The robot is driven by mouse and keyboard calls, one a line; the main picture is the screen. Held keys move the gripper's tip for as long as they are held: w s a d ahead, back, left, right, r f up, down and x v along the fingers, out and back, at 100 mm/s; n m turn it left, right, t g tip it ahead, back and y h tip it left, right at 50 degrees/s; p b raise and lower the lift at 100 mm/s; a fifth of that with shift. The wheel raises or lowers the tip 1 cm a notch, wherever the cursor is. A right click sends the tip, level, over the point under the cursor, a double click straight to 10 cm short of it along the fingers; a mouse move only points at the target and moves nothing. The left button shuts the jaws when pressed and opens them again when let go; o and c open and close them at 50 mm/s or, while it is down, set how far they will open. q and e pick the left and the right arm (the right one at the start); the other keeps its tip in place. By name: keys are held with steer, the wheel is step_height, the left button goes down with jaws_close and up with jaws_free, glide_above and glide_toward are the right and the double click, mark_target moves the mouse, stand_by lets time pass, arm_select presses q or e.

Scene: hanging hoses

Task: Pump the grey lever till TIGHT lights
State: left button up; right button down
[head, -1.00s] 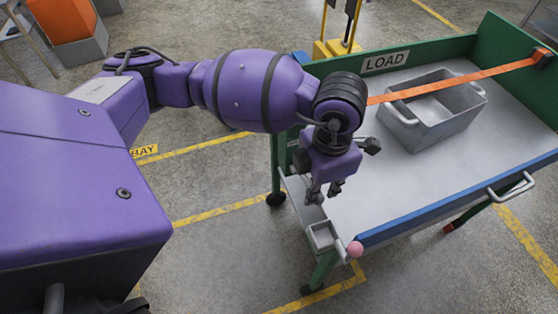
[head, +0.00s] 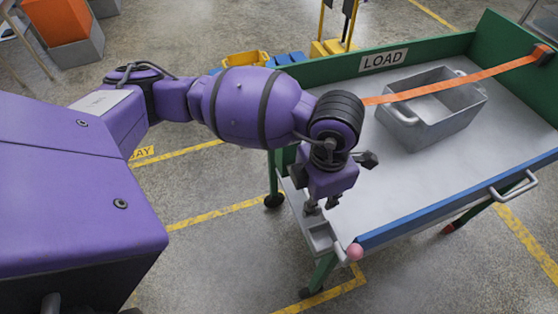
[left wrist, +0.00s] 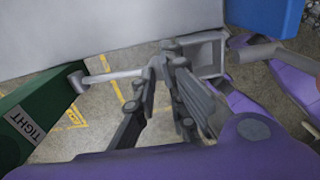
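The grey lever (left wrist: 112,76) shows in the left wrist view as a thin bar running from a pivot on a green panel (left wrist: 45,112) to my fingers. The panel carries a TIGHT label (left wrist: 24,123); I see no lit lamp near it. My left gripper (left wrist: 166,66) is at the lever's free end, with its fingertips a little apart. In the head view my left gripper (head: 322,206) points down at the near left corner of the cart, and a gap shows between its fingers. Whether the fingers touch the lever is unclear. My right gripper is out of view.
The cart top (head: 400,190) holds a grey metal bin (head: 440,125) under an orange strap (head: 455,83). A LOAD sign (head: 384,60) is on the green back wall.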

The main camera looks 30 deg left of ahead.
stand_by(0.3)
